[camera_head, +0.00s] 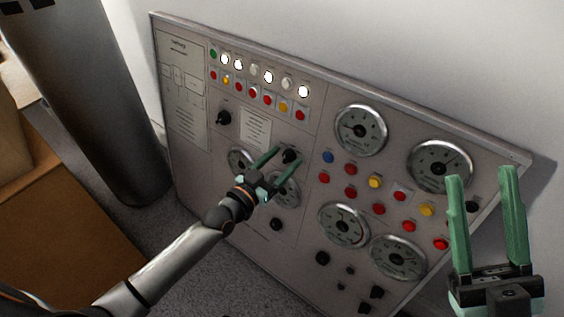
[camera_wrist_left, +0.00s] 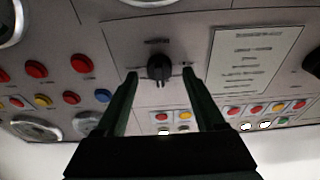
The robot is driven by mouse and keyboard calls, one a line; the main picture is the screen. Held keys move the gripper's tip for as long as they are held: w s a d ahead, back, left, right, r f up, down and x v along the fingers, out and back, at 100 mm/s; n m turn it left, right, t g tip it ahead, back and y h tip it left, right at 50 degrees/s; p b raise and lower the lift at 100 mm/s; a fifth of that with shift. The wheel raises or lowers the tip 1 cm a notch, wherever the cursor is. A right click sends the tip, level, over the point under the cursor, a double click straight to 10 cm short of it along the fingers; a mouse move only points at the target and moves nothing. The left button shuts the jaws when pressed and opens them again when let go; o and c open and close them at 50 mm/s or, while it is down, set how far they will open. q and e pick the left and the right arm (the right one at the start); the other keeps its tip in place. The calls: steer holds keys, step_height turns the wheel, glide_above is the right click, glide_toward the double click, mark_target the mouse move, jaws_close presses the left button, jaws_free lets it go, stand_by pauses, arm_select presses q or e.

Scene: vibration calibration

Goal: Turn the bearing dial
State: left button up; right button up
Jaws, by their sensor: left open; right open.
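A black dial (camera_head: 291,156) sits on the grey control panel (camera_head: 185,165), near the middle. It also shows in the left wrist view (camera_wrist_left: 159,67), with small marks around it that are too small to read. My left gripper (camera_head: 288,156) is open at this dial. In the left wrist view its fingertips (camera_wrist_left: 160,74) lie on either side of the dial, with a gap on each side. Whether the fingers reach down to the panel I cannot tell. My right gripper (camera_head: 481,174) is open and empty at the right, in front of the panel's edge. Which dial is labelled bearing I cannot read.
Other black dials stand at the upper left (camera_head: 223,117) and lower middle (camera_head: 276,224). Round gauges (camera_head: 360,129), coloured buttons (camera_head: 374,181) and lit lamps (camera_head: 268,76) fill the panel. A dark cylinder (camera_head: 85,100) and brown box (camera_head: 60,235) are at left.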

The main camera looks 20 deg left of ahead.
arm_select(q)
jaws_close()
stand_by(0.7)
